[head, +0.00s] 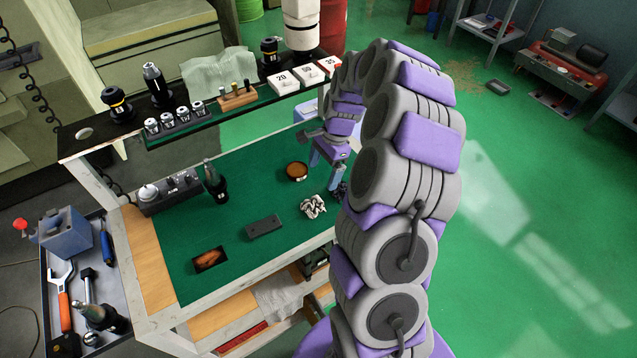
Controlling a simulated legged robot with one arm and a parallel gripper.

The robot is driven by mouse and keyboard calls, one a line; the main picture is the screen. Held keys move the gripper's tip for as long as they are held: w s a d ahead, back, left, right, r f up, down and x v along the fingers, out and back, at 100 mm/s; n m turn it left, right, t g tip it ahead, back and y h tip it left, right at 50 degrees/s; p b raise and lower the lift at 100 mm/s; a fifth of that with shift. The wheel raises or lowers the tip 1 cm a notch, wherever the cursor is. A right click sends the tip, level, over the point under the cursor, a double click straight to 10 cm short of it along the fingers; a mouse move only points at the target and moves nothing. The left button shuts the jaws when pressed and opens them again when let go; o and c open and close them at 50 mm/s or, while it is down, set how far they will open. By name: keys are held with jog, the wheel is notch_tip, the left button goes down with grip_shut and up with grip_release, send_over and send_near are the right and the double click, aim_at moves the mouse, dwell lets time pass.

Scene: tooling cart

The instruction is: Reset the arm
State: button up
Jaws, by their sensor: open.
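My grey and purple arm rises at the right of the head view and curls over toward the tooling cart (240,338). My gripper (332,188) points down at the right edge of the cart's green top. It is open, and its fingertips are small and partly dark here. A crumpled black and white item (313,206) lies just left of the gripper, and I cannot tell whether they touch. A round brown-topped tin (297,171) sits behind it. A dark grey block (264,227) lies nearer the front.
A picture card (210,259) lies near the front left. The raised back shelf holds numbered boxes (284,83) and a cloth (219,75). A side tray (62,273) holds tools.

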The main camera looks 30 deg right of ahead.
jog(key=v, duration=0.4)
jog(key=shift+d+r, duration=0.1)
jog(key=shift+r, duration=0.25)
